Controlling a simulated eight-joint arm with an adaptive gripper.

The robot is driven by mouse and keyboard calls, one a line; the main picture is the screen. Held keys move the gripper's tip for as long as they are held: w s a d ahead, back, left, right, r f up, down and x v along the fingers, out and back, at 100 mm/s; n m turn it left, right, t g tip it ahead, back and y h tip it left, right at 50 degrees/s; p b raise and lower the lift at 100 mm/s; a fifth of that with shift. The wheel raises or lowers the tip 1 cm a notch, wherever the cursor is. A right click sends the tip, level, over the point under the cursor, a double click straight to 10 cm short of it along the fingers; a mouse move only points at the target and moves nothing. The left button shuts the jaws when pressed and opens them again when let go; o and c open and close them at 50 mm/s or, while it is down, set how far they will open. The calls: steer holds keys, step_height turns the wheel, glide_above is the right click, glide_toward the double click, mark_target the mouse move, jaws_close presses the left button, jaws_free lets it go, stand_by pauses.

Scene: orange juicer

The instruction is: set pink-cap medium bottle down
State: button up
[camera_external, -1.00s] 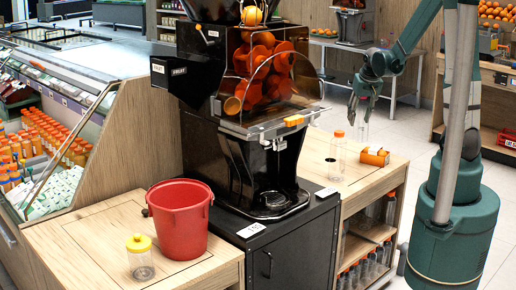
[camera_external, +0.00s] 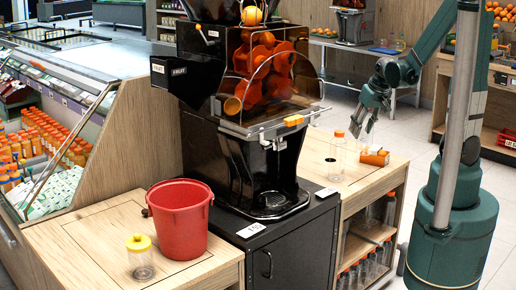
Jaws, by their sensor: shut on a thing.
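My gripper (camera_external: 362,128) is above the right wooden counter (camera_external: 398,167), pointing down and tilted, just right of a standing clear bottle. It is shut on the pink-cap medium bottle, whose see-through body is barely visible between and below the fingers. Its pink cap cannot be made out, and I cannot tell whether its base touches the counter. The standing clear bottle with an orange cap (camera_external: 338,155) is upright on the counter, left of my gripper. A small orange-and-white item (camera_external: 374,157) lies right under my gripper.
The juicer (camera_external: 262,110) stands on a black cabinet to the left. A red bucket (camera_external: 180,220) and a yellow-lidded jar (camera_external: 140,257) are on the left wooden counter. Several bottles stand on the shelf below the right counter. Free counter lies in front of the orange-and-white item.

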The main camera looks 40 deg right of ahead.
mark_target(372, 124)
steer(key=shift+f+b, duration=0.95)
steer(key=shift+f, duration=1.95)
steer(key=shift+f+b, duration=0.75)
steer(key=shift+f, duration=1.35)
steer(key=shift+f, duration=0.2)
steer(key=o, duration=0.8)
steer(key=shift+r, duration=0.1)
steer(key=shift+r, duration=0.2)
steer(key=shift+p+v, duration=2)
steer(key=shift+v, duration=3.9)
